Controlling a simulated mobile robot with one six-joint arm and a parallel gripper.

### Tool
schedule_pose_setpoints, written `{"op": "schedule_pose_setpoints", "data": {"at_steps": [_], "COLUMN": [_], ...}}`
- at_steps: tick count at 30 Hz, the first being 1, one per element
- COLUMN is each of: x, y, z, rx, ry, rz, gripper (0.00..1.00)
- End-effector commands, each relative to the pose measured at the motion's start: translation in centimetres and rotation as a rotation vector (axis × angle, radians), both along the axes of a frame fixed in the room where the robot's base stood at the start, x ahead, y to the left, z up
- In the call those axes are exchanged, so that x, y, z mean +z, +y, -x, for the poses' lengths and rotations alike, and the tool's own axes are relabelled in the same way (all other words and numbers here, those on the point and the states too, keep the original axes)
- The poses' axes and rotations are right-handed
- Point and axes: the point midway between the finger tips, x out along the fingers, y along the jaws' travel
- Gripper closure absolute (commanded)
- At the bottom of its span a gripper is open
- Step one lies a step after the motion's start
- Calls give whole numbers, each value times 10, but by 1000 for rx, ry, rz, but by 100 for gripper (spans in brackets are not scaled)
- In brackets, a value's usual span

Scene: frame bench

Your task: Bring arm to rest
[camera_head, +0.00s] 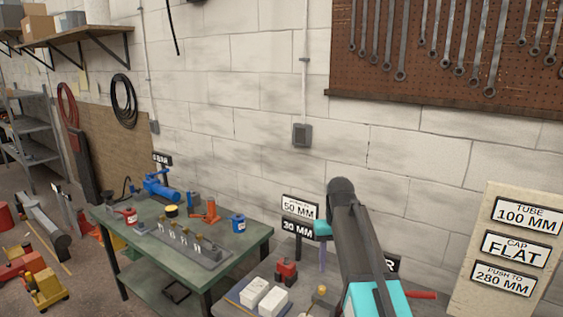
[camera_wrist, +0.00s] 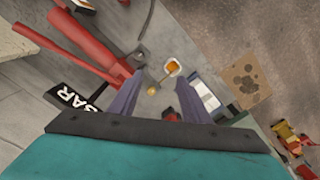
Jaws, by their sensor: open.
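My arm rises at the right of the middle in the head view, a dark link with a teal part low down. My gripper (camera_head: 322,266) points down behind it, above the near bench, partly hidden by the arm. In the wrist view my gripper (camera_wrist: 157,82) shows two purple-grey fingers spread apart. Nothing is held between them. A small brass-coloured knob (camera_wrist: 152,92) and a white cup with orange contents (camera_wrist: 172,68) show below, between the fingers. I cannot tell how far below they are.
A green workbench (camera_head: 146,258) with a blue vise (camera_head: 160,187) stands left. A label board (camera_head: 472,255) stands right. Red bars (camera_wrist: 85,45) lie near the fingers in the wrist view.

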Motion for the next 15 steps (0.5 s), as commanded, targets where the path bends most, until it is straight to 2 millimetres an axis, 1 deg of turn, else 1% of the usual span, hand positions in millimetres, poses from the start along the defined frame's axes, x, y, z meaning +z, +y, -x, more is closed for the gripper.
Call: {"op": "schedule_pose_setpoints", "data": {"at_steps": [2,8,14,15], "x": [0,-18,-40,-46], "y": [0,-1,-2,-3], "z": [0,4,9,10], "rx": [0,-4,-8,-9], "ry": [0,1,1,1], "rz": [0,0,0,0], "gripper": [57,57,57,57]}}
